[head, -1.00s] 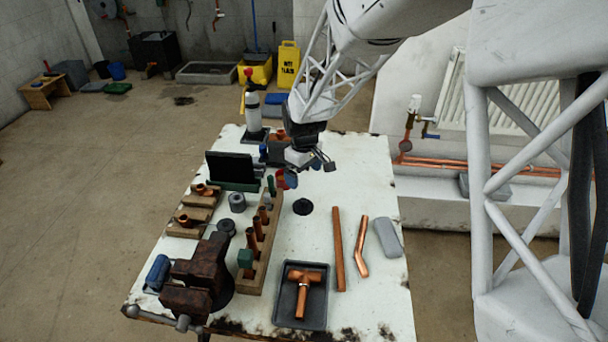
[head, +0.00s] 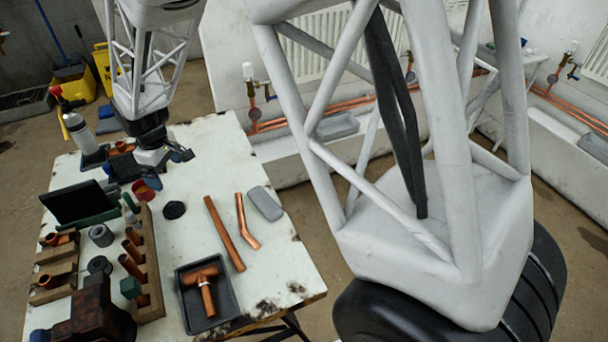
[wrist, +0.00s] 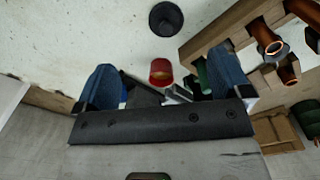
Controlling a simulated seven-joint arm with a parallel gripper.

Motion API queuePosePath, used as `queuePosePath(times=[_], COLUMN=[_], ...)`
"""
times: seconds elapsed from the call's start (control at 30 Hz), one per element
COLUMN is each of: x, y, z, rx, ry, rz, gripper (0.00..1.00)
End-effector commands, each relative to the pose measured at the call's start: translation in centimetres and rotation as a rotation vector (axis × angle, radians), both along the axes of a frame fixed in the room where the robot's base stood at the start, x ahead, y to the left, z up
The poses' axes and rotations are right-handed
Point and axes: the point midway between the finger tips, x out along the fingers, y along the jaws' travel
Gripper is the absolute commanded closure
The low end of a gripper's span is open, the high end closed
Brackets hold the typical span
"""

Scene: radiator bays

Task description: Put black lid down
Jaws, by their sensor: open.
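A round black lid (head: 174,210) lies flat on the white worktable (head: 205,160), clear of other objects. It also shows at the top of the wrist view (wrist: 166,18). My gripper (head: 167,163) is above the far part of the table, beyond the lid and apart from it. In the wrist view its two blue fingers (wrist: 165,80) are spread wide with nothing held between them. A red cup-like piece (wrist: 160,72) shows between the fingers, farther off; it also shows in the head view (head: 143,190).
A wooden rack (head: 150,260) with copper fittings stands left of the lid. A dark tray (head: 217,315) holds a copper tee. Copper pipes (head: 224,233) and a grey case (head: 265,203) lie to the right. Bare tabletop surrounds the lid.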

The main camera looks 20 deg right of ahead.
Motion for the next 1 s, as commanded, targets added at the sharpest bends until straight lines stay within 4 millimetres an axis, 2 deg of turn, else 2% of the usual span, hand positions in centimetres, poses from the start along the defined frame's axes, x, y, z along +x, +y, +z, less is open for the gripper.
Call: queuePosePath(times=[0.27,0.5,0.73,1.0], x=[-3.6,-7.8,-12.3,-18.1], y=[-5.4,-10.1,-14.1,-18.2], z=[5.5,9.4,12.4,14.8], rx=[0.016,0.029,0.041,0.057], ry=[-0.037,-0.068,-0.095,-0.127], rz=[-0.144,-0.281,-0.415,-0.569], gripper=[0.04,0.04,0.04,0.04])
